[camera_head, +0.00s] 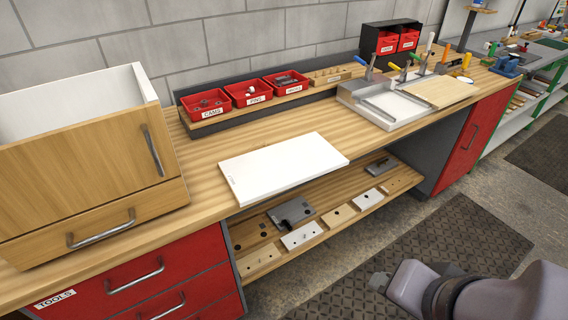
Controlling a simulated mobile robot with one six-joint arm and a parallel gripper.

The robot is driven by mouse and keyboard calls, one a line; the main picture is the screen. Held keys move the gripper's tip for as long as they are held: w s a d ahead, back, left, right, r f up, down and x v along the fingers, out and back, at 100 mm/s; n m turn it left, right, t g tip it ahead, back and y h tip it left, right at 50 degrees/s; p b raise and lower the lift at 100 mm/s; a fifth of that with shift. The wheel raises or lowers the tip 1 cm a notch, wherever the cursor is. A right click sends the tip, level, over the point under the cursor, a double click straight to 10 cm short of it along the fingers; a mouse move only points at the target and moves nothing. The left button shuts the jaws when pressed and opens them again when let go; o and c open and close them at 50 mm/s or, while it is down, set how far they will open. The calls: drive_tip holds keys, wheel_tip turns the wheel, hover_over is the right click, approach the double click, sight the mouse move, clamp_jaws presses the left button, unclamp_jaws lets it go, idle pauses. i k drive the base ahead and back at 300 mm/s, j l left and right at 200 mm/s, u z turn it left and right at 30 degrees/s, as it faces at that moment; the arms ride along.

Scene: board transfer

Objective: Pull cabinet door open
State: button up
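A small wooden cabinet (75,165) with white inner walls and an open top stands on the left end of the workbench. Its front door panel has an upright metal handle (152,151) near the right edge and looks shut. Below it is a drawer front with a level handle (101,230), also shut. A red cabinet door (474,138) with a slanting handle, set under the bench at right, also looks shut. My arm shows at the lower right, apart from both cabinets. My gripper's fingers cannot be made out.
Red drawers (140,282) with handles sit under the bench at left. A white board (283,165) lies at the bench's front edge. Red bins (248,93) and a fixture with clamps (385,103) stand behind. A lower shelf (320,222) holds several plates. The floor in front looks clear.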

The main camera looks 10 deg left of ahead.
sight(47, 178)
drive_tip(key=u, duration=2.1)
drive_tip(key=i+j+z, duration=0.2)
drive_tip(key=j, duration=0.2)
drive_tip(key=i+j+z, duration=0.1)
drive_tip(key=j+z, duration=0.15)
drive_tip(key=j, duration=0.15)
drive_tip(key=i+j+z, duration=0.2)
drive_tip(key=j, duration=0.2)
drive_tip(key=k, duration=0.1)
